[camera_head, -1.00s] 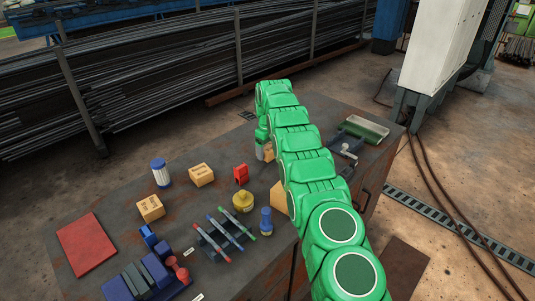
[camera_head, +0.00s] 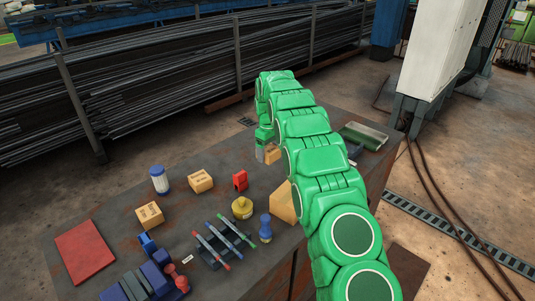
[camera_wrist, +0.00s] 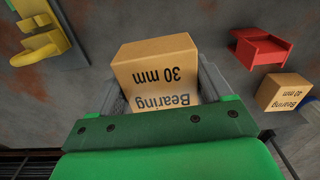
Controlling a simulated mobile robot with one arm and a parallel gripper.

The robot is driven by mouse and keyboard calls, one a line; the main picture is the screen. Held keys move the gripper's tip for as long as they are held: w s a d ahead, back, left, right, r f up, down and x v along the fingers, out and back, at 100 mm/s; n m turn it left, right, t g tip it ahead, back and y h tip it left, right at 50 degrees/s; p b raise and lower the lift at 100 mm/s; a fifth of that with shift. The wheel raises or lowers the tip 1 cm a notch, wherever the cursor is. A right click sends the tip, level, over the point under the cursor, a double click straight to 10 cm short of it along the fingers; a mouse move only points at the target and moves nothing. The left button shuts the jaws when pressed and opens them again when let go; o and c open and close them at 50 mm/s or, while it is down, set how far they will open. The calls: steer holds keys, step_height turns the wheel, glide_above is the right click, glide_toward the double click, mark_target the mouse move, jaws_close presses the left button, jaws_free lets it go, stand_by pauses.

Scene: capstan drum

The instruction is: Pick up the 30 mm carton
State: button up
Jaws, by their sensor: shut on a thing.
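The 30 mm carton (camera_wrist: 158,75) is a tan box printed "Bearing 30 mm", upside down in the wrist view. My gripper (camera_wrist: 158,95) is shut on it, with one grey jaw along each side. In the head view the carton (camera_head: 273,155) shows as a small tan piece beside my gripper (camera_head: 264,149), at the table's far side. My arm partly hides it. Whether its underside touches the table cannot be told.
A 40 mm carton (camera_wrist: 284,92) and a red bracket (camera_wrist: 260,48) lie to the right in the wrist view, a yellow part (camera_wrist: 38,40) at upper left.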

mark_target(270, 152)
steer(key=shift+s+d+r, duration=0.2)
steer(key=shift+s+r, duration=0.75)
steer(key=shift+s, duration=0.2)
steer(key=s+d+r, duration=0.1)
steer(key=s+r, duration=0.2)
steer(key=s, duration=0.4)
steer(key=shift+s+r, duration=0.15)
steer(key=shift+s, duration=0.15)
